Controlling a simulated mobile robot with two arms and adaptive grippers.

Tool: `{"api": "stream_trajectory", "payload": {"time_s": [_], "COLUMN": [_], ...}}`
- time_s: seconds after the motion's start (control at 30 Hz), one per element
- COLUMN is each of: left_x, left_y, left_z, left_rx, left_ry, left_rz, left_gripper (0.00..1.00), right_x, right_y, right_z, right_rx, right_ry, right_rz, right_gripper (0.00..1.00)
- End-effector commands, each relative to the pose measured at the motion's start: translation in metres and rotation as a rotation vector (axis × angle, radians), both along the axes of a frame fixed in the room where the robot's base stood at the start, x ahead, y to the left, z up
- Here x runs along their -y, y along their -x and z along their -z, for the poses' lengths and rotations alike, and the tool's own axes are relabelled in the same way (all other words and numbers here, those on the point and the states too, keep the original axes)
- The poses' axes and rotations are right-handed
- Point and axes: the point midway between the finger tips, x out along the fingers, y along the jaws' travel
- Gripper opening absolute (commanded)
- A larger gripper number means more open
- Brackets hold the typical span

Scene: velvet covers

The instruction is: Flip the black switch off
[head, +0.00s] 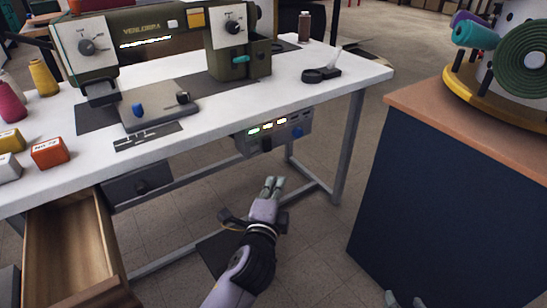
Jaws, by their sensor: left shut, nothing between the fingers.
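A grey control box (276,131) is mounted under the front right edge of the white table. The fingertips of my right gripper (405,300) show at the bottom edge, spread apart and empty.
The white table (330,66) carries a green sewing machine (150,38), thread spools and small boxes. An open wooden drawer (72,240) juts out at lower left. A dark blue cabinet (450,190) stands at right. Grey table legs and a dark pedal (281,222) are near my left arm.

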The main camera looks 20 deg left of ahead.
Motion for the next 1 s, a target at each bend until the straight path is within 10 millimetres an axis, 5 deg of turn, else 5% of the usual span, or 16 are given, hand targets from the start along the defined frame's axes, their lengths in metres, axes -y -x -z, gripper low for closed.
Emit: {"api": "stream_trajectory", "payload": {"time_s": [0.17, 0.53, 0.8, 1.0], "left_x": [-0.004, -0.012, -0.037, -0.043], "left_y": [-0.027, -0.095, -0.114, -0.119], "left_z": [0.003, 0.008, 0.011, 0.012], "left_rx": [0.003, 0.002, 0.001, 0.000], "left_ry": [-0.001, 0.000, -0.002, -0.001], "left_rz": [-0.002, -0.001, -0.001, 0.000], "left_gripper": [0.00, 0.00, 0.00, 0.00], "right_x": [-0.007, -0.024, -0.029, -0.030], "right_y": [-0.015, -0.040, -0.039, -0.037], "right_z": [-0.017, -0.089, -0.129, -0.140], "right_rx": [0.121, 0.521, 0.727, 0.779], "right_ry": [-0.028, -0.127, -0.180, -0.194], "right_rz": [-0.009, -0.035, -0.046, -0.048], "right_gripper": [0.40, 0.40, 0.40, 0.40]}}
